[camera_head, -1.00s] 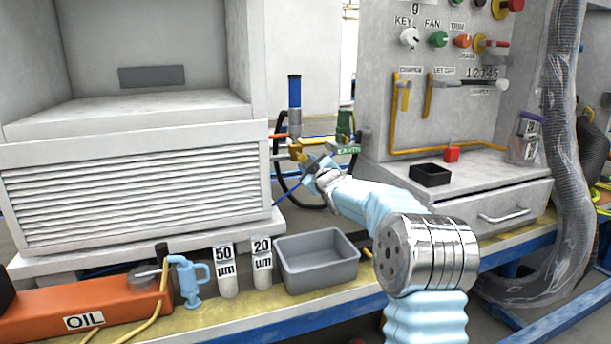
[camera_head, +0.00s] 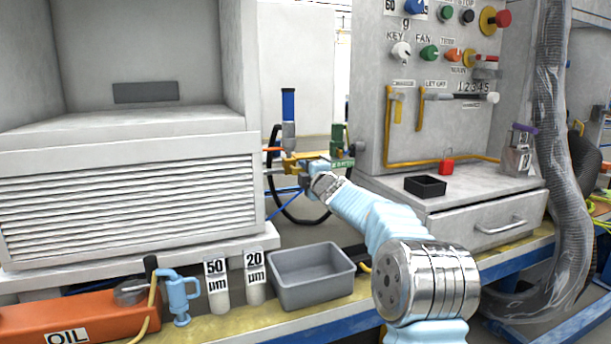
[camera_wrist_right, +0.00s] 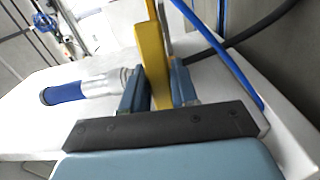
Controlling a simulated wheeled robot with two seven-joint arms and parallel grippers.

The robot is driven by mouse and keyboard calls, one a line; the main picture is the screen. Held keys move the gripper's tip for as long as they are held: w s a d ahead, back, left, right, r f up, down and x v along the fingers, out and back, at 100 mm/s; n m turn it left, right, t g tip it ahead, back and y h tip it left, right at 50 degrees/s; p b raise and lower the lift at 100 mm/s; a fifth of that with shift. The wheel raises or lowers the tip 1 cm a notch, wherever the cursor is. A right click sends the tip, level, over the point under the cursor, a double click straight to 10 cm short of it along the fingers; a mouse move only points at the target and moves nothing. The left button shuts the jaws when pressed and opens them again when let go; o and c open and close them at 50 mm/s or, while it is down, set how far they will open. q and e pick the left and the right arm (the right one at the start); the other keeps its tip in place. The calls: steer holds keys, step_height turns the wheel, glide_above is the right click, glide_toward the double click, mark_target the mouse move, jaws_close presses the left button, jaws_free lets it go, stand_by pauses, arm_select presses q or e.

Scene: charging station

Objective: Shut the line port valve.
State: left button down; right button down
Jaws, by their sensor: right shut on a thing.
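The line port valve assembly stands in the gap between the louvred cabinet and the control panel. In the head view it has a blue-topped grey cylinder (camera_head: 288,107), a yellow handle (camera_head: 292,158) and a green part (camera_head: 338,140) on the right. My right gripper (camera_head: 311,171) is at the yellow handle, and its fingertips are partly hidden there. In the right wrist view my right gripper (camera_wrist_right: 160,92) has its blue fingers on both sides of the yellow handle (camera_wrist_right: 152,55), shut on it. The blue-topped cylinder (camera_wrist_right: 88,88) lies just left of the fingers. My left gripper is out of view.
A black tray (camera_head: 425,186) sits right. Black and blue hoses hang below the valve.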

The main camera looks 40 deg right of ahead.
steer(key=shift+n, duration=0.4)
steer(key=c, duration=1)
jaws_free()
steer(key=shift+o, duration=0.2)
steer(key=b+v, duration=0.4)
steer(key=v, duration=0.9)
steer(key=shift+s+a, duration=0.2)
steer(key=shift+s, duration=0.15)
